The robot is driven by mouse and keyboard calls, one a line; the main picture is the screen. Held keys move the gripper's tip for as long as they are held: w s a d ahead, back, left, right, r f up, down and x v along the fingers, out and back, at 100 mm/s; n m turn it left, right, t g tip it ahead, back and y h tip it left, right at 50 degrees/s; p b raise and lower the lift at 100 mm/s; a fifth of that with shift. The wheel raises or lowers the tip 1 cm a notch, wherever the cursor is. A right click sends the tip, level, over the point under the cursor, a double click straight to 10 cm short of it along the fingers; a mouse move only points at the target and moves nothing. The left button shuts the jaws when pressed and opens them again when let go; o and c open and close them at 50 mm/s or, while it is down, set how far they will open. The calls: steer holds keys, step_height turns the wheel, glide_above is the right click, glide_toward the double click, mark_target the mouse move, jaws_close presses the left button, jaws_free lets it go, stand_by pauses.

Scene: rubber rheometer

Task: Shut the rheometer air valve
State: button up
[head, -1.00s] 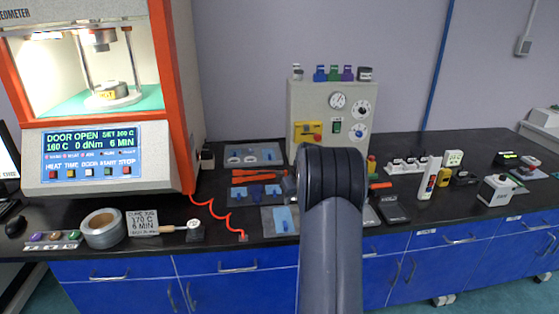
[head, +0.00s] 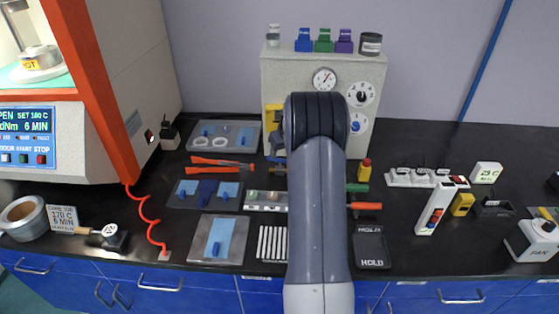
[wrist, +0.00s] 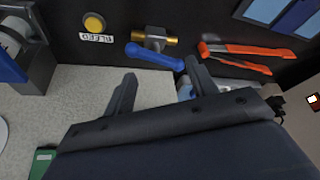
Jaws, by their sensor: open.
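The air valve has a brass body (wrist: 154,39) and a blue lever (wrist: 155,57) in the wrist view. The lever runs roughly alongside the brass body, slightly slanted. My gripper (wrist: 161,68) is open and empty. Its two dark fingertips are close to the lever, one toward each end, and I cannot tell whether they touch it. In the head view my arm hides my gripper and most of the valve area, in front of the beige control box (head: 381,80). The rheometer (head: 115,60) stands at the left.
In the wrist view a yellow button (wrist: 94,22) with a BLEED label (wrist: 96,39) is beside the valve. Orange-handled pliers (wrist: 245,50) lie on its other side. Trays (head: 215,239) and small tools cover the bench around my arm. Jars stand on the control box.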

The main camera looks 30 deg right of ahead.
mark_target(281, 160)
steer(key=x, duration=0.4)
steer(key=p+x, duration=0.1)
steer(key=x, duration=0.2)
steer(key=shift+w+d, duration=0.15)
steer(key=shift+d, duration=0.2)
jaws_close()
